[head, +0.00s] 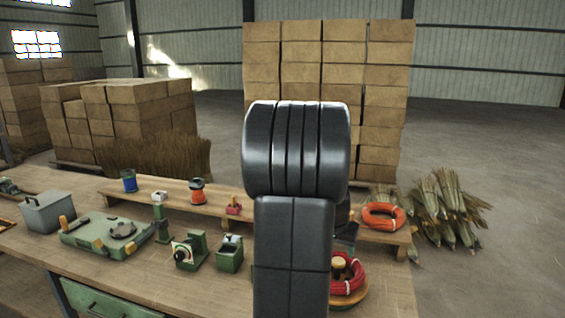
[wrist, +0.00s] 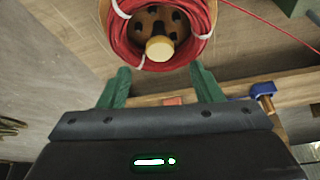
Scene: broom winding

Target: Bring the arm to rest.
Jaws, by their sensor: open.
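My gripper (wrist: 161,82) shows in the wrist view with its two green fingers spread apart and nothing between them. A coil of red wire (wrist: 201,52) on a wooden spool with a pale central knob (wrist: 160,48) lies just beyond the fingertips, apart from them. In the head view the red coil (head: 356,276) sits on the bench at the right, partly hidden by my arm. My dark arm stands upright in the middle of the head view and hides most of my gripper there.
The workbench (head: 130,275) holds a green machine (head: 105,236), a grey box (head: 47,212), and a green bin (head: 230,254). A raised shelf (head: 270,214) carries a blue spool (head: 129,181), an orange spool (head: 197,191) and an orange coil (head: 383,216). Bristle bundles (head: 449,208) lie right.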

